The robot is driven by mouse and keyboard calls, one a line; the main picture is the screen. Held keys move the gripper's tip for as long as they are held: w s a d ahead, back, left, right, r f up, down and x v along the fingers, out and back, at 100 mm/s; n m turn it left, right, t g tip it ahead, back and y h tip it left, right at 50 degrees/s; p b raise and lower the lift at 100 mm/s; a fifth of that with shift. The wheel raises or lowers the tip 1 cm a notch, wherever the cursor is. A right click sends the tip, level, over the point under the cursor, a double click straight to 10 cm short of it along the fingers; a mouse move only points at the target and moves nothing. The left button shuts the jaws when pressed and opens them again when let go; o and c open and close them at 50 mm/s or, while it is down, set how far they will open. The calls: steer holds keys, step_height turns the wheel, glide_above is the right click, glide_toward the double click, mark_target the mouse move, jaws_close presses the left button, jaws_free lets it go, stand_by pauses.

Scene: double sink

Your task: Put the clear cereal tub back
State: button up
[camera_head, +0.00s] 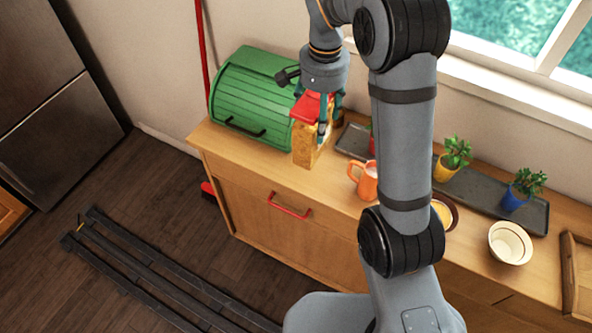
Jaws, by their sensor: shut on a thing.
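The clear cereal tub (304,145) is filled with golden cereal and has a red lid (307,108). It is upright near the front of the wooden counter, just right of the green bread box. My gripper (326,120) is above and around its lid end, shut on the tub. My wrist hides part of the lid. I cannot tell whether the tub's base touches the counter.
The green bread box (255,98) stands close on the left. An orange mug (366,180), potted plants on dark trays (478,188), and a white bowl (510,243) are to the right. The counter (240,152) is bare along its front left edge.

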step_height(320, 180, down, 9)
steer(key=shift+a+f+p, duration=0.15)
steer(key=shift+p, duration=0.4)
steer(key=shift+w+f, duration=0.15)
steer(key=shift+f, duration=0.2)
steer(key=shift+f, duration=0.15)
steer(key=o, duration=1.4)
steer(key=shift+o, duration=0.2)
